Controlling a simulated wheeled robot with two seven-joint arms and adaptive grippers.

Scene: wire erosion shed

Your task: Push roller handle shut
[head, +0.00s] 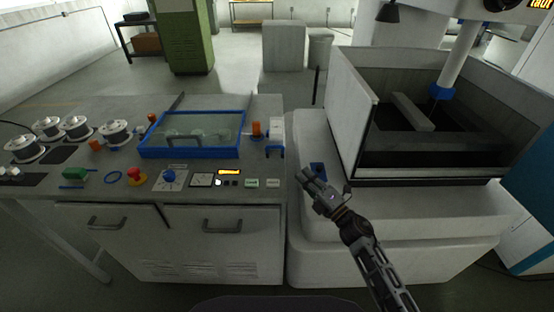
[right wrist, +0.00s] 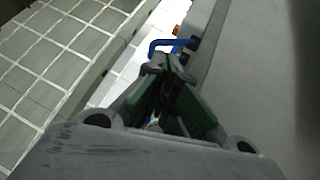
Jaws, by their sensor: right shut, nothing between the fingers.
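A blue bracket-shaped handle (head: 274,150), which looks like the roller handle, sits at the right end of the grey console, below a small white block. It also shows in the right wrist view (right wrist: 168,44), just beyond the fingertips. I cannot tell how far open the handle stands. My right gripper (head: 305,178) is shut and empty, to the right of and nearer than the handle, over the white machine base. In the right wrist view its fingertips (right wrist: 165,62) look close to the handle, with no clear contact. My left gripper is not in view.
A blue-framed clear cover (head: 192,148) lies left of the handle, with an orange knob (head: 257,129) between them. A red button (head: 136,174) and a blue dial (head: 169,175) line the console front. The walled machine tank (head: 345,110) stands at right.

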